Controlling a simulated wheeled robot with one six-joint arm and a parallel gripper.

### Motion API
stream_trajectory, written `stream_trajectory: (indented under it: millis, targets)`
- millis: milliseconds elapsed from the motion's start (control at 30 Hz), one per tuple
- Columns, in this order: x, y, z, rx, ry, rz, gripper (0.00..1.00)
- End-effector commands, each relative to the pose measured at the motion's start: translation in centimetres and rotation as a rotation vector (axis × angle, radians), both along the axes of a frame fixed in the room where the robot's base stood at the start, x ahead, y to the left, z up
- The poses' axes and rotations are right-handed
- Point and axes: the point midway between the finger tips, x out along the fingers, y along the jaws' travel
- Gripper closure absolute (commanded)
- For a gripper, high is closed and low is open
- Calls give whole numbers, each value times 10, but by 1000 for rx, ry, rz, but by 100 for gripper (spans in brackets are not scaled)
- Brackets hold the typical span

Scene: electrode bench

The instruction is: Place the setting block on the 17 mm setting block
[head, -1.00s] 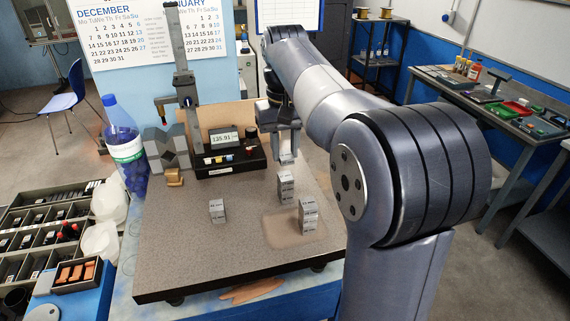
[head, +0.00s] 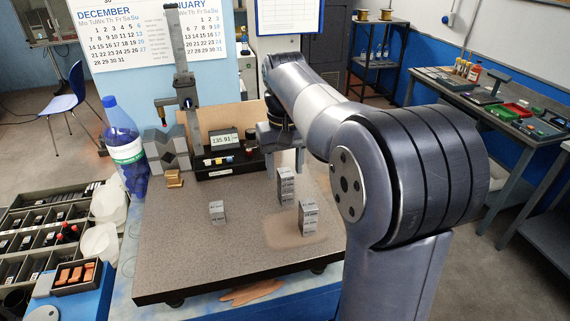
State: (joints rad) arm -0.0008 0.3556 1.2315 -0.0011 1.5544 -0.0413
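My gripper (head: 279,160) is low over the far stack of grey setting blocks (head: 287,190), right of the middle of the granite plate. The stack's top reaches up to the fingers, and one finger shows at its left side. The upper block's top is hidden by the gripper, and I cannot tell if the fingers press on it. A second grey stack (head: 308,218) stands upright nearer the front. A small single grey block (head: 217,211) stands apart to the left. The block markings are too small to read surely, so I cannot tell which is 17 mm.
The granite plate (head: 200,265) is clear at its front and left. A digital readout box (head: 222,160) and a gauge stand (head: 186,90) stand behind the blocks. A blue-capped bottle (head: 126,150) stands at the left. A brownish patch (head: 275,235) lies around the front stack.

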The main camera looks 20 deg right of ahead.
Motion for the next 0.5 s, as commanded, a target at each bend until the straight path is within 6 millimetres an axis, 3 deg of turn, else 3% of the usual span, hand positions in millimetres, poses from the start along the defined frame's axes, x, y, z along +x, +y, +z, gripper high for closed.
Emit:
stream_trajectory:
  millis: [333,500]
  targets:
    - [1,0,8,0,-2,0,52]
    - [1,0,38,0,-4,0,52]
